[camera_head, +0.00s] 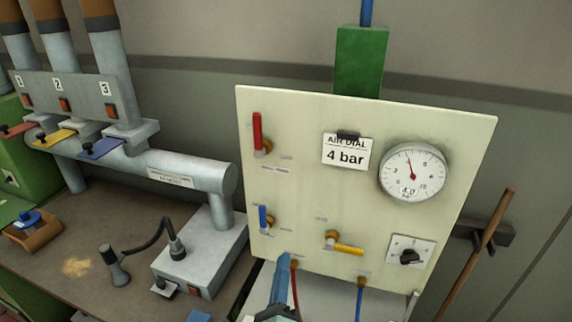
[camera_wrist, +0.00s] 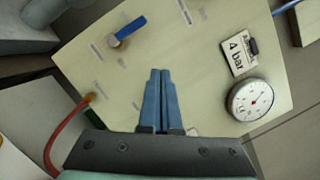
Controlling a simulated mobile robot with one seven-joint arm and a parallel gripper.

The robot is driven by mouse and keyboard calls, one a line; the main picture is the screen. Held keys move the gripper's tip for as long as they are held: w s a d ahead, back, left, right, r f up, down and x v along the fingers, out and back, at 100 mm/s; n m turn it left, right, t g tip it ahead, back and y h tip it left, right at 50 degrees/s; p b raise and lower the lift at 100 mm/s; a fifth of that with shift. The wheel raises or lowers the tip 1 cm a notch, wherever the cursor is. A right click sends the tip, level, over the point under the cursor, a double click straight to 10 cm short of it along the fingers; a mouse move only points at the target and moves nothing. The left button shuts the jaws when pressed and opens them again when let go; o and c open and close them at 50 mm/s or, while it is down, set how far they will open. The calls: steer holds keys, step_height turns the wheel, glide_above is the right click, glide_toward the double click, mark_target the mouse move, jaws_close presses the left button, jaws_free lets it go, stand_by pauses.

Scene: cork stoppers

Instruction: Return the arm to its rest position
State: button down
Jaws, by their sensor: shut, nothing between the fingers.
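My gripper (camera_head: 284,262) shows at the bottom middle of the head view, in front of the lower edge of a cream panel (camera_head: 300,190). In the wrist view its two blue fingers (camera_wrist: 160,75) are together with nothing between them. They point at the panel, and I cannot tell how far they are from it. The rest of my arm is mostly out of view.
The panel carries a red lever (camera_head: 257,132), a blue lever (camera_head: 263,217), a yellow lever (camera_head: 348,249), a dial gauge (camera_head: 413,172) and a black knob (camera_head: 408,257). Hoses hang below it. A bench (camera_head: 60,235) with grey pipework (camera_head: 190,172) stands at left.

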steer(key=s+d+r+m+t+h+b, duration=0.1)
steer(key=d+r+m+h+b, duration=0.15)
steer(key=r+m, duration=1.15)
steer(key=s+d+r+m+t+h+b, duration=0.15)
steer(key=d+r+m+h, duration=0.25)
steer(key=r+m, duration=1)
steer(key=s+a+r+m+t+y+b, duration=0.4)
steer(key=s+r+m+y, duration=0.4)
steer(key=s+r+m, duration=0.4)
steer(key=a+r+m+t, duration=0.1)
steer(key=m, duration=0.4)
steer(key=shift+s+a+m, duration=0.2)
steer(key=shift+s+m, duration=0.1)
steer(key=shift+m, duration=0.1)
